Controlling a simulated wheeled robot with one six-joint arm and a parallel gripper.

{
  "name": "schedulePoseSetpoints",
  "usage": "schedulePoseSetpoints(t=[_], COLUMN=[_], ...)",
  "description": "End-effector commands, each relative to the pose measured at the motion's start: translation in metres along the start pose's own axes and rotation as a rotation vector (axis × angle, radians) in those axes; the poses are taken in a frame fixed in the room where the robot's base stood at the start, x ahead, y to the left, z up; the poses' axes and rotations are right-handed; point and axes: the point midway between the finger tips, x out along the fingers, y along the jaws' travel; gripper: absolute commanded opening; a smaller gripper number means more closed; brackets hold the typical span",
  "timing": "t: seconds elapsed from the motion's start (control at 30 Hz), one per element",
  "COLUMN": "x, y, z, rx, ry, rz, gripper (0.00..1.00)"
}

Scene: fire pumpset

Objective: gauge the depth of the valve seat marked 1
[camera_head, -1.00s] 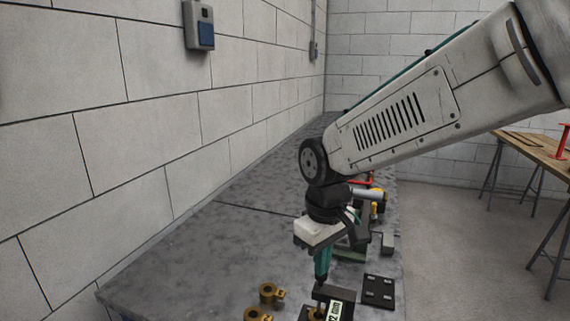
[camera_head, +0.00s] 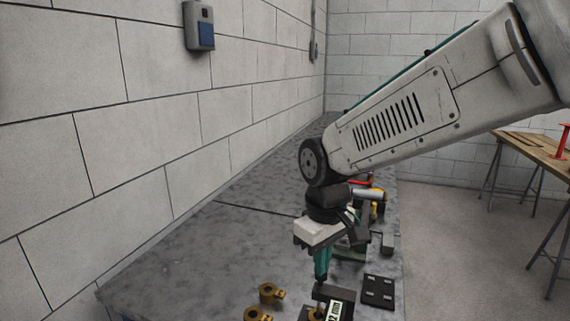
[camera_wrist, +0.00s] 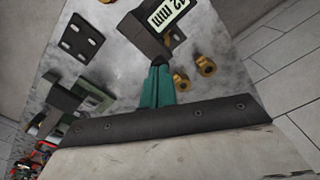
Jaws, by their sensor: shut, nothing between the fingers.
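My gripper (camera_head: 321,279) points down over the near part of the grey bench, with its teal fingers together and nothing between them. In the wrist view the shut fingertips (camera_wrist: 160,62) are close to a dark block with a white label (camera_wrist: 165,15) that reads "12 mm". The same labelled block (camera_head: 342,296) is at the bottom edge of the head view, partly cut off. Brass ring-shaped parts with side tabs stand beside it, one here (camera_head: 268,292) and one nearer (camera_head: 256,314); they also show in the wrist view (camera_wrist: 206,65). I cannot read a mark 1 on anything.
A black slotted plate (camera_head: 378,291) lies right of the block. Farther along the bench (camera_head: 180,262) are a small grey block (camera_head: 387,243) and a cluster of red, yellow and silver items (camera_head: 374,196). The block wall runs along the left. The bench's left part is clear.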

Motion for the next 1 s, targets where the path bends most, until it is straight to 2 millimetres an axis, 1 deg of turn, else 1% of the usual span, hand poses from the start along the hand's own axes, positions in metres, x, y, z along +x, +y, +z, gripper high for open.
schedulePoseSetpoints(t=[0.03, 0.07, 0.8, 1.0], x=[0.005, 0.003, -0.06, -0.067], y=[-0.001, -0.001, 0.0, 0.0], z=[0.003, 0.003, 0.001, 0.001], rx=[0.0, 0.0, 0.0, 0.0], ry=[-0.015, -0.015, -0.005, -0.006], rz=[-0.004, -0.004, -0.001, -0.001], gripper=[0.0, 0.0, 0.0, 0.0])
